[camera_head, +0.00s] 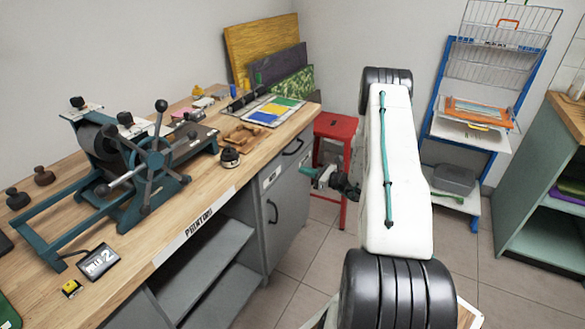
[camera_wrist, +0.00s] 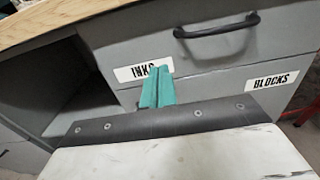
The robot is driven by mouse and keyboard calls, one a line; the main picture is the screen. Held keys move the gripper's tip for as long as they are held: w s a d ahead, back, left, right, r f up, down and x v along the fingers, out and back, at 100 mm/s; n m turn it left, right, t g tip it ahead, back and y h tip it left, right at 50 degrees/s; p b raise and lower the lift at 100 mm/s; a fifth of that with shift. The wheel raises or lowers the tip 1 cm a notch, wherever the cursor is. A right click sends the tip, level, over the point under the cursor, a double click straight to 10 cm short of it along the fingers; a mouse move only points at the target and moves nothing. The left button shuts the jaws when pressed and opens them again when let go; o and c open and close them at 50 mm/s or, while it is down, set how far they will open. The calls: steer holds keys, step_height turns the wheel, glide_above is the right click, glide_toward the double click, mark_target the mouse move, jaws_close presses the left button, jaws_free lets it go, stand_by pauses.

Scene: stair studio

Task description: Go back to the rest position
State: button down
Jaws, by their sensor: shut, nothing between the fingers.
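My gripper (camera_wrist: 156,82) shows in the wrist view as two teal fingers pressed together, with nothing between them. They point toward the grey drawer front labelled INKS (camera_wrist: 142,71), and the tips overlap the right end of that label. In the head view my gripper (camera_head: 309,172) is a small teal shape just right of the grey cabinet (camera_head: 285,215), below the bench top. Whether it touches the cabinet cannot be told. My white arm link covers the middle right of the head view.
The wooden bench (camera_head: 215,190) holds a teal press (camera_head: 135,165), a colour sheet (camera_head: 268,110) and a wooden tray (camera_head: 245,136). A red stool (camera_head: 335,127) stands behind my gripper. A blue drying rack (camera_head: 440,95) and green shelf unit (camera_head: 540,190) stand right. Tiled floor (camera_head: 300,275) lies between.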

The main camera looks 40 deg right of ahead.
steer(key=v, duration=0.4)
steer(key=shift+s+a, duration=0.1)
steer(key=shift+s, duration=0.15)
steer(key=s+a+f+n+g+y, duration=0.1)
steer(key=s+a+n+g+y, duration=0.2)
steer(key=a, duration=0.3)
steer(key=s+a+r+n+g+y, duration=0.1)
steer(key=s+a+r+n+g, duration=0.3)
steer(key=a+r+n+g, duration=0.4)
steer(key=s+a+r+n+g+y, duration=0.2)
steer(key=s+a+r+n+g, duration=0.3)
steer(key=a+r, duration=0.5)
steer(key=s+a+r+n+h, duration=0.6)
steer(key=s+a+r+n, duration=0.1)
steer(key=s+r+n, duration=0.1)
steer(key=s+a+r+n+h, duration=0.6)
steer(key=s+a+r+n, duration=0.1)
steer(key=s+r, duration=0.3)
steer(key=shift+s+a+r+n, duration=0.2)
steer(key=shift+s+r+n, duration=0.2)
steer(key=shift+n, duration=0.2)
